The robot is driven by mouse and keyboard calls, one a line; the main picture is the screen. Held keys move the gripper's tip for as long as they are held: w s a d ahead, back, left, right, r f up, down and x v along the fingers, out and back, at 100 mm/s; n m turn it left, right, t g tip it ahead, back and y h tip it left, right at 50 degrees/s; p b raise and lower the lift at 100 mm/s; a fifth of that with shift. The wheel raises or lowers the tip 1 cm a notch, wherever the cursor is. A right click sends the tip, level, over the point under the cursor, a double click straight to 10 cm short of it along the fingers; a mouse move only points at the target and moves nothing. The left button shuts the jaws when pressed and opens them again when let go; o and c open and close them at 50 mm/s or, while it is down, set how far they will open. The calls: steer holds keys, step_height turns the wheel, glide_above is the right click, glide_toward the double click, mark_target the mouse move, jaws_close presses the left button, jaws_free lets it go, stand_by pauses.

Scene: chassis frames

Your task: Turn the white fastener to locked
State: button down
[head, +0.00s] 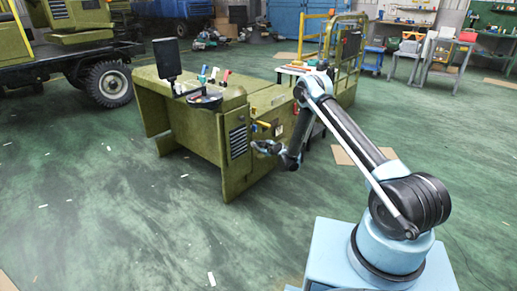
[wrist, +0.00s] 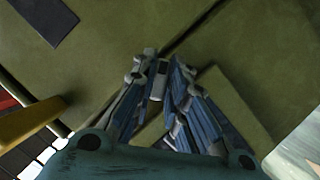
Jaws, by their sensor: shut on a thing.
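My gripper (head: 268,147) is at the side of the olive chassis (head: 205,138), low on its right-hand face in the head view. In the wrist view my gripper (wrist: 160,75) has its two blue-grey fingers closed in around a small whitish-grey piece, the white fastener (wrist: 158,82), against the olive panel (wrist: 120,35). The fastener's lower part and its exact angle are hard to make out between the fingers. In the head view the fastener is hidden or too small to tell.
A yellow bar (wrist: 30,122) juts in at the left of the wrist view. A raised olive block (wrist: 236,108) is close right of the fingers. A dark screen (head: 166,58) and a tray of tools (head: 204,98) stand on the chassis. The green floor (head: 90,215) is open.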

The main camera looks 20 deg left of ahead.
steer(key=shift+s+a+m+g+y, duration=0.1)
steer(key=shift+a+m+g+y, duration=0.1)
steer(key=shift+m+g, duration=0.8)
steer(key=shift+a+m+g+y, duration=0.1)
steer(key=shift+m+g+y, duration=0.1)
steer(key=shift+m+g, duration=0.8)
steer(key=shift+m, duration=0.4)
steer(key=c, duration=1.9)
jaws_free()
steer(key=shift+t, duration=0.3)
steer(key=shift+d, duration=0.15)
